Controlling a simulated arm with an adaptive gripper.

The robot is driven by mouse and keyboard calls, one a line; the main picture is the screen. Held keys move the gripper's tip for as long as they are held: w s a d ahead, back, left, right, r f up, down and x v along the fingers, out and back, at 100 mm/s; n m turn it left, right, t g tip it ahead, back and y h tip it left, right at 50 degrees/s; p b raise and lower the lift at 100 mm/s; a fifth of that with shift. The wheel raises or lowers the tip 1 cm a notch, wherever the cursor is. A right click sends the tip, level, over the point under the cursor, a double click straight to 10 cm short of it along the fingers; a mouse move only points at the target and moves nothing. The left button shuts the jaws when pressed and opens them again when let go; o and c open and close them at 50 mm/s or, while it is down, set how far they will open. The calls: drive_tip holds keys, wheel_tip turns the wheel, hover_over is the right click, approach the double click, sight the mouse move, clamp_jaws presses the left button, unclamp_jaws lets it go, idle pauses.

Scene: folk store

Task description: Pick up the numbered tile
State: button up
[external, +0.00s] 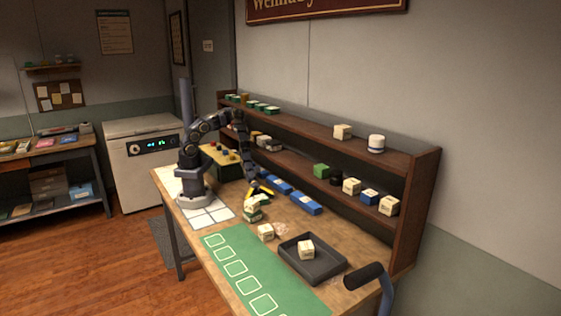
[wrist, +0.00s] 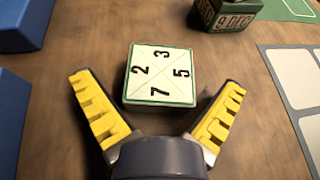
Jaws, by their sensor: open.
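The numbered tile (wrist: 160,75) is a white, square-topped block with a green edge and the digits 2, 3, 5 and 7 around crossed lines. It lies on the wooden bench in the wrist view, just ahead of my gripper (wrist: 158,84). My gripper's two yellow ridged fingers are spread wide, one on each side of the tile's near part, with nothing held. In the external view my gripper (external: 260,190) is low over the bench, and a small pale block (external: 263,199) that appears to be the tile sits beside its fingers, partly hidden.
A green block marked "9 DEC" (wrist: 234,14) stands just beyond the tile to the right. Blue boxes (external: 305,203) lie along the shelf side. A dark tray (external: 325,273) holding a pale block, a green mat (external: 230,262) and a white grid sheet (external: 215,213) occupy the bench.

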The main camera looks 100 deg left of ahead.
drive_tip(key=c, duration=1.2)
drive_tip(key=shift+r, duration=0.1)
